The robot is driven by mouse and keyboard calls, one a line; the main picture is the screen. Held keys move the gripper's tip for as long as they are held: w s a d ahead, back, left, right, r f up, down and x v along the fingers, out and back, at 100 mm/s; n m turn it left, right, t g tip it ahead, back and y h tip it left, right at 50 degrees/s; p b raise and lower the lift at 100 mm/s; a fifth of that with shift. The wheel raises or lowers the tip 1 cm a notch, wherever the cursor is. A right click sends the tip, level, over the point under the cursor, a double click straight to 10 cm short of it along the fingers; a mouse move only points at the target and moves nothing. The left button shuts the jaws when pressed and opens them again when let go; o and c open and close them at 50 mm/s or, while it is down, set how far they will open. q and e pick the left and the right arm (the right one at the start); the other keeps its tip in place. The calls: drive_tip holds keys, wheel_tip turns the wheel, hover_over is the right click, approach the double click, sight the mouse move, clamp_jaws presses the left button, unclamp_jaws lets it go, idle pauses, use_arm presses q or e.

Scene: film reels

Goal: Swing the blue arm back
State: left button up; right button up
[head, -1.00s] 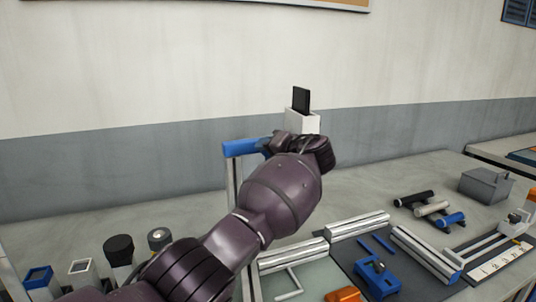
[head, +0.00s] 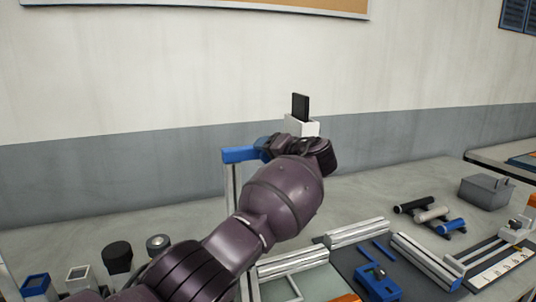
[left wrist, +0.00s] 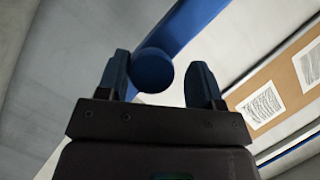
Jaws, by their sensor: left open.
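The blue arm (head: 240,154) sits at the top of an upright metal post (head: 232,185) in the head view, and its right part is hidden behind my left wrist. In the left wrist view the blue arm (left wrist: 188,22) runs diagonally, with a round blue knob (left wrist: 153,70) on it. My left gripper (left wrist: 163,82) is open, with one finger on each side of the knob. The knob looks closer to the left finger; I cannot tell whether it touches. My right gripper is not in view.
A white block with a black plate (head: 300,107) stands behind my left wrist. Aluminium rails (head: 358,232), a blue fixture (head: 377,282) and several rollers (head: 430,214) lie to the right. Cylinders and square holders (head: 117,257) stand at the lower left. A grey box (head: 487,193) is farther right.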

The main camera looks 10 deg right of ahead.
use_arm(q)
drive_tip(key=shift+w+a+f, duration=0.1)
drive_tip(key=shift+f, duration=0.5)
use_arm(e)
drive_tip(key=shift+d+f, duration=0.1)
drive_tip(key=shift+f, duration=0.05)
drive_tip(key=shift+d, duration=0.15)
